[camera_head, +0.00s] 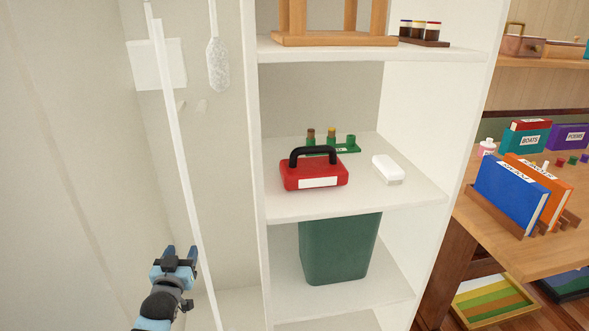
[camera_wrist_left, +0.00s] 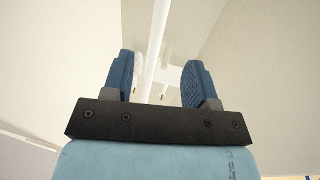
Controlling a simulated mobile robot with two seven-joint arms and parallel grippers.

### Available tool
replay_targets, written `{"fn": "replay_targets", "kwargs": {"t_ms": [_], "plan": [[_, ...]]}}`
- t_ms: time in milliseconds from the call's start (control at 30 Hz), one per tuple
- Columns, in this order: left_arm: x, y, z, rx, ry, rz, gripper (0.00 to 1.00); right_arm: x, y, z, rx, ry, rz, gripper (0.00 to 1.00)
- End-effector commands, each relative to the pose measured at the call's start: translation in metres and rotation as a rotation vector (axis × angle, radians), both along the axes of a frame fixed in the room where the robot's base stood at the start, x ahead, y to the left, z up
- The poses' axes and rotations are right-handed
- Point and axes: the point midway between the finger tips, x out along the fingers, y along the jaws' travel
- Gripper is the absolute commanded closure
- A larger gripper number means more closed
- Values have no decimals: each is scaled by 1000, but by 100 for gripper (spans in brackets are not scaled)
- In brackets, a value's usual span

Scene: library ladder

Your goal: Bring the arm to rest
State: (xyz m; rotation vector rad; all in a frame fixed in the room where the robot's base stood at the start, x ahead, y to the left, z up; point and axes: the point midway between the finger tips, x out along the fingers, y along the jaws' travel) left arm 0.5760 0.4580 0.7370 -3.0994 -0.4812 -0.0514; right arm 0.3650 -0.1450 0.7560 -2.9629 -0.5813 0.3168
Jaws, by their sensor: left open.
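My left gripper (camera_head: 181,253) is at the lower left in the head view, its blue fingers pointing up. In the left wrist view its two fingers (camera_wrist_left: 162,82) stand wide apart with nothing seen held between them. A white pole (camera_head: 180,150) runs down just right of the gripper in the head view. The pole also shows beyond the fingers in the left wrist view (camera_wrist_left: 156,45); I cannot tell how far off it is. My right gripper is in neither view.
White shelves (camera_head: 350,205) stand to the right, holding a red case (camera_head: 315,173), a white box (camera_head: 388,170) and a green bin (camera_head: 340,247). A duster (camera_head: 218,64) hangs at the upper left. A wooden table (camera_head: 520,250) with books is at the far right.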

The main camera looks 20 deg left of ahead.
Motion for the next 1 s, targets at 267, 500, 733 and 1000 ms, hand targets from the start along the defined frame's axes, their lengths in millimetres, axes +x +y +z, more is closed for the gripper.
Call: {"fn": "replay_targets", "kwargs": {"t_ms": [267, 500, 733, 1000], "plan": [[-30, -76, -1, 14, 48, -156, 47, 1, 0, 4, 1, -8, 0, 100], [-117, -217, 1, -34, 142, -458, 47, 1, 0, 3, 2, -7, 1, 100], [-200, -303, 18, -123, 212, -669, 47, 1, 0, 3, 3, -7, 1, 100], [-211, -307, 58, -116, 291, -673, 47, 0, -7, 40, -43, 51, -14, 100]]}}
